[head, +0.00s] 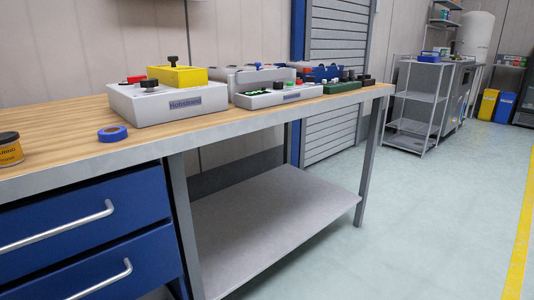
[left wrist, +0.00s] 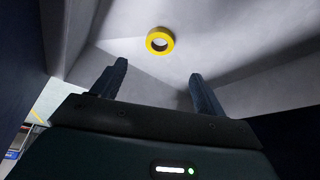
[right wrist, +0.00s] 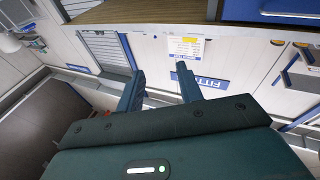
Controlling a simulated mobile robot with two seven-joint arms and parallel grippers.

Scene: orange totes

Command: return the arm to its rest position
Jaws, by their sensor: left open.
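My left gripper (left wrist: 157,70) is open in the left wrist view, with nothing between its fingers. A yellow tape roll (left wrist: 168,33) lies beyond the fingertips on a pale grey surface, apart from them. Dark blue panels flank that surface. My right gripper (right wrist: 160,70) has its fingers apart and empty in the right wrist view. Neither gripper shows in the head view.
In the head view, the workbench (head: 60,150) bears a blue tape roll (head: 112,133), a can (head: 10,150) and several control boxes (head: 168,103). Blue drawers (head: 80,205) with metal handles are below. A grey lower shelf (head: 265,215) is bare. Floor (head: 430,220) at right is clear.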

